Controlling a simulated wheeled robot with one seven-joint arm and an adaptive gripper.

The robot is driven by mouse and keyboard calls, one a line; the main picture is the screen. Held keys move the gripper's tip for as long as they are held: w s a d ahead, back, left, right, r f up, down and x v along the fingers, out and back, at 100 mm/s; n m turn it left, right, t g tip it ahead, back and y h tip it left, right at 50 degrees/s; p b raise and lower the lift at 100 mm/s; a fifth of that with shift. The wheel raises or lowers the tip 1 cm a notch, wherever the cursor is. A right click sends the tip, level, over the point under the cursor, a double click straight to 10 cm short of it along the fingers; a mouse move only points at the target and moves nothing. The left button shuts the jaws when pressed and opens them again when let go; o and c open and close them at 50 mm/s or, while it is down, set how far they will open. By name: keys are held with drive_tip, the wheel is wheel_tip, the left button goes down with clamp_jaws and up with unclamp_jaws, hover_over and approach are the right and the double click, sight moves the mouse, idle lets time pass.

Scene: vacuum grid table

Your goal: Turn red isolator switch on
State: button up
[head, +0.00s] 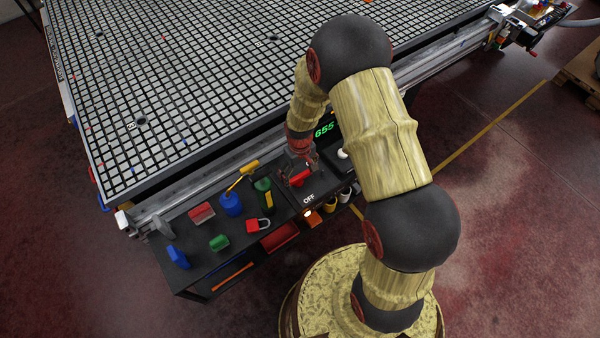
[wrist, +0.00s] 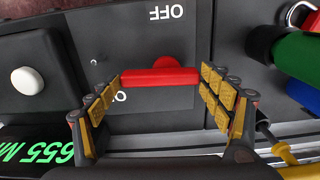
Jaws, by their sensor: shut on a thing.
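The red isolator switch (wrist: 160,78) is a red bar handle with a round hub on a dark grey panel. In the wrist view it lies crosswise, between an OFF label at the top and a partly hidden ON label below. My gripper (wrist: 161,84) has one yellow-padded finger at each end of the bar and is shut on it. In the head view the red switch (head: 299,179) shows under my gripper (head: 298,170), just above the OFF label. The ON label is mostly hidden there by my gripper.
A white round button (wrist: 28,81) and a green number display (wrist: 38,154) are beside the switch panel. A red padlock (head: 258,226), blue container (head: 231,204), green bottle (head: 263,191) and yellow-handled tool (head: 243,174) stand on the shelf left of it. The grid table (head: 190,90) is behind.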

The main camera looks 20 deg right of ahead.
sight(300, 175)
drive_tip(key=shift+n, duration=0.4)
drive_tip(key=o, duration=1.2)
drive_tip(key=shift+c, duration=0.2)
wheel_tip(300, 175, up, 12)
idle(0.5)
